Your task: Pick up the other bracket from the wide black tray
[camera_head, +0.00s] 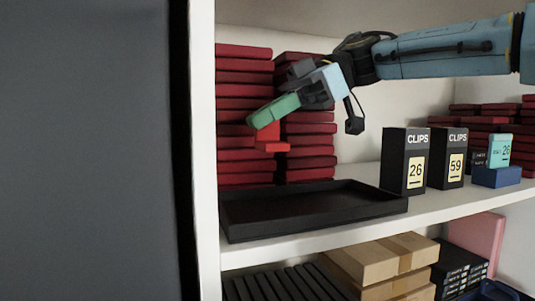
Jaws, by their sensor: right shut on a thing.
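The wide black tray (309,213) lies on the upper shelf, and its visible floor looks empty. My right gripper (279,108) reaches in from the right and hangs above the tray's back left part, in front of the red stacks. It is shut on a bright red stepped piece, which looks like the bracket (269,140), just below the green part at the gripper's end. The bracket is clear of the tray. Its upper part is hidden by the gripper. My left gripper is not in view.
Stacks of dark red boxes (244,92) stand behind the tray. Two black CLIPS boxes (404,161) stand right of it, near a blue holder (497,177). A white shelf upright (204,150) bounds the left side. Brown cartons (378,262) sit on the shelf below.

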